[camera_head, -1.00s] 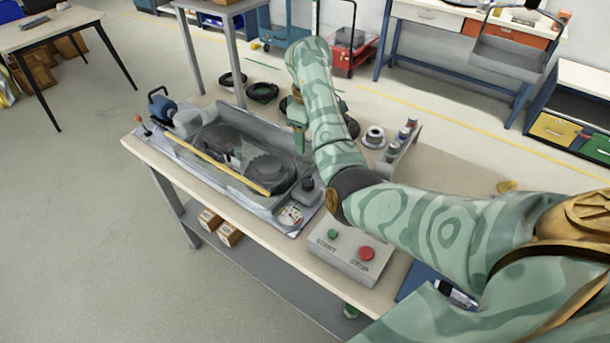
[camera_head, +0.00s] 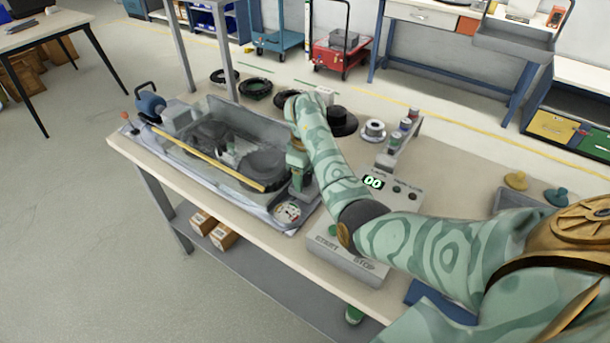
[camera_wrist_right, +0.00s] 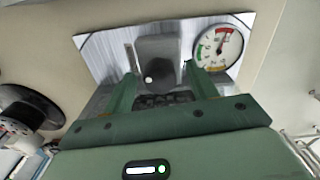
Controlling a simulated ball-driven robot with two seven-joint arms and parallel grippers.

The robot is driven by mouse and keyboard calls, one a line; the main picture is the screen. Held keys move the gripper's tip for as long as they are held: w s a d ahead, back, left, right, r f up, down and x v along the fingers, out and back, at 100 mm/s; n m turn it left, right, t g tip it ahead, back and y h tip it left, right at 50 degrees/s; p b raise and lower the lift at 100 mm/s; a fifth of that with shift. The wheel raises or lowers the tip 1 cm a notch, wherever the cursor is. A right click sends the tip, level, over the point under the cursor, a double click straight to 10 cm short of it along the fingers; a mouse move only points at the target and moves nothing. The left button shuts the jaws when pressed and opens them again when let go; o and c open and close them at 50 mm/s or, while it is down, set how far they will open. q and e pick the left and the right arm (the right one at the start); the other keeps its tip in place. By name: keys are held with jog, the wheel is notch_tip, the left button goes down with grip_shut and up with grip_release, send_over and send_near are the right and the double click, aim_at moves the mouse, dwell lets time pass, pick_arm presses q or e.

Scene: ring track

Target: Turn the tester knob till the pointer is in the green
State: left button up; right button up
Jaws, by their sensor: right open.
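The tester knob, a grey block-shaped grip (camera_wrist_right: 157,60), stands between the two fingers of my right gripper (camera_wrist_right: 160,78) in the right wrist view. The fingers are open, one on each side, and I cannot tell whether either touches it. In the head view my right gripper (camera_head: 299,188) hangs over the front right corner of the tester and largely hides the knob. The round dial (camera_wrist_right: 218,47) beside the knob has red, green and yellow zones. Its thin pointer seems to point up near the red. The dial also shows in the head view (camera_head: 288,212).
The tester's grey tray holds a yellow bar (camera_head: 205,158) along its front. A START/STOP box (camera_head: 345,258) stands right of the dial, partly under my arm. A display reading 00 (camera_head: 373,182) is behind it. Black rings (camera_head: 256,88) and a dark flanged part (camera_head: 341,121) lie behind the tester.

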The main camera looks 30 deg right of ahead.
jog(key=shift+c, duration=0.4)
jog(key=c, duration=0.9)
